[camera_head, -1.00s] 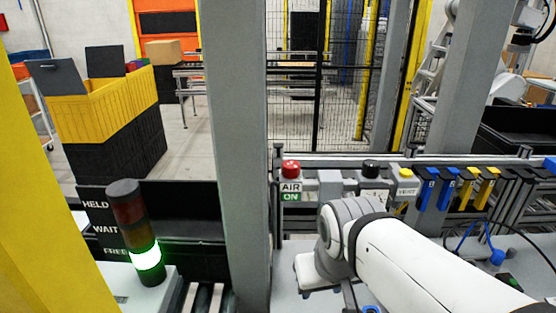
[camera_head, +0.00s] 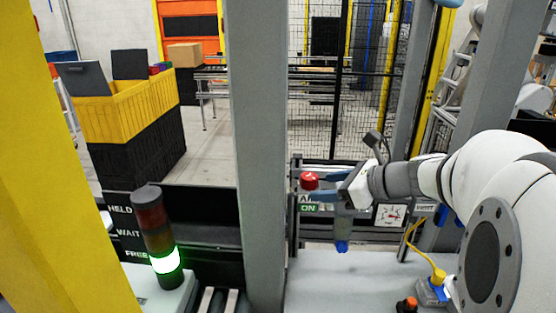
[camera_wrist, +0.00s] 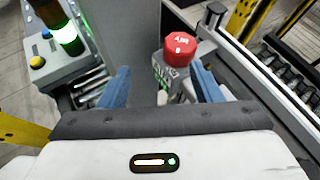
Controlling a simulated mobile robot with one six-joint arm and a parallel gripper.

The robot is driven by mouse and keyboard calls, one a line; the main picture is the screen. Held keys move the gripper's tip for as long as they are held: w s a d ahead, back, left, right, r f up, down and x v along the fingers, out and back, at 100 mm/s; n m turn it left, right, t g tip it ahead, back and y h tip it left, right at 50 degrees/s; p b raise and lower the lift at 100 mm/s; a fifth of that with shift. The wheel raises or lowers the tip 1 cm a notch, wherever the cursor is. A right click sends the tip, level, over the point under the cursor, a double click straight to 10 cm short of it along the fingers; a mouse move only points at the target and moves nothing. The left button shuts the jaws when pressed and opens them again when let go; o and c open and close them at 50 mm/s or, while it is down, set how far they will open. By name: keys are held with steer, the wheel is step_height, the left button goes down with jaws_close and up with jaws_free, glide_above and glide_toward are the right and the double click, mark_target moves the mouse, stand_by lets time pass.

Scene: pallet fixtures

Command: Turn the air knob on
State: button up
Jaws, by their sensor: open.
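The red air knob (camera_head: 309,180) sits on a grey valve block above a label reading AIR and a green ON. In the wrist view the round red knob (camera_wrist: 180,46) stands just ahead of the blue fingertips, nearer the right finger. My gripper (camera_head: 318,186) is open and empty, with its fingers pointing left at the knob. It also shows in the wrist view (camera_wrist: 162,80), with a wide gap between the fingers. I cannot tell whether a finger touches the knob. My gripper partly covers the AIR label.
A grey post (camera_head: 260,150) stands left of the knob. A pressure gauge (camera_head: 390,215) is right of the knob, below my wrist. A yellow cable plug (camera_head: 437,278) stands on the grey bench.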

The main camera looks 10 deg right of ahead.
mark_target(313, 177)
steer(key=w+a, duration=0.1)
steer(key=w, duration=0.1)
steer(key=w+a+f+m+p, duration=0.1)
steer(key=w, duration=0.1)
steer(key=w+a+m+t, duration=0.1)
steer(key=w, duration=0.2)
steer(key=shift+a+f, duration=0.1)
steer(key=shift+f, duration=0.25)
